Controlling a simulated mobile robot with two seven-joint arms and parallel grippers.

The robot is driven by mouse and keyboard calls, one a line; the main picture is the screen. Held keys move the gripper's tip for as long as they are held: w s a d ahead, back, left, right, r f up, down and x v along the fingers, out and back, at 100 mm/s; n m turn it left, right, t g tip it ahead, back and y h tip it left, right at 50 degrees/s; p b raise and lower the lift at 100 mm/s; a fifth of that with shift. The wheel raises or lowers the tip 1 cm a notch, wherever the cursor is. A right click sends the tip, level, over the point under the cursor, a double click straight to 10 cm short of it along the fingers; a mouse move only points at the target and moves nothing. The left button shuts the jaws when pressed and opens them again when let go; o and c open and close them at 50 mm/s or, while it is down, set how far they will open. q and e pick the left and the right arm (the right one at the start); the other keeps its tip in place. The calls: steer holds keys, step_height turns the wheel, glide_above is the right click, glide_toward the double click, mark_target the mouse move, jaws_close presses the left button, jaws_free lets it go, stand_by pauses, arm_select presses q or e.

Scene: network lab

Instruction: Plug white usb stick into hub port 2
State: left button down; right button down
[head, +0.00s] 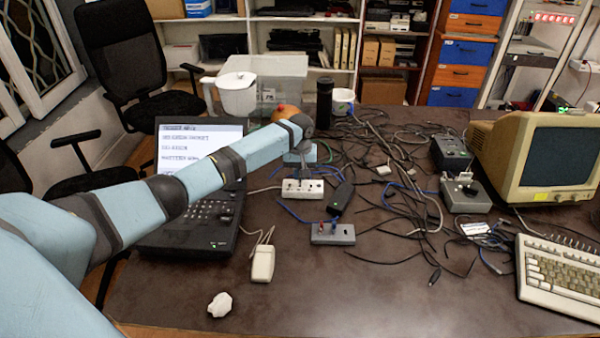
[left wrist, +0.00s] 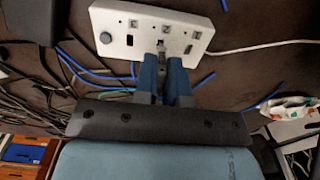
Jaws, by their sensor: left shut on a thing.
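The white hub (head: 303,188) lies on the dark table in front of my left gripper (head: 303,173). In the left wrist view the hub (left wrist: 112,22) fills the top, with a row of square marks and dark port slots and a grey round part at one end. My left gripper (left wrist: 164,62) has its blue fingers shut on the small stick, pointing at the hub's middle port. Little of the stick shows between the fingertips, and its colour is hard to tell. Its tip meets the hub's face in the picture; I cannot tell whether it is inside the port. My right gripper is not in view.
A grey box (head: 332,234) with red and blue parts sits in front of the hub. A black adapter (head: 341,197) and many tangled cables lie to the right. The front table is mostly clear.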

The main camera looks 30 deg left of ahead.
arm_select(q)
steer(key=shift+f+p, duration=0.3)
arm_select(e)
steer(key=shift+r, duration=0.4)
arm_select(q)
steer(key=shift+f, duration=0.35)
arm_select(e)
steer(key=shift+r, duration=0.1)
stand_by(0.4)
arm_select(q)
steer(key=c, duration=1.1)
jaws_free()
steer(key=shift+r, duration=0.7)
step_height(320, 180, up, 12)
steer(key=shift+r+p, duration=0.15)
steer(key=shift+p, duration=0.6)
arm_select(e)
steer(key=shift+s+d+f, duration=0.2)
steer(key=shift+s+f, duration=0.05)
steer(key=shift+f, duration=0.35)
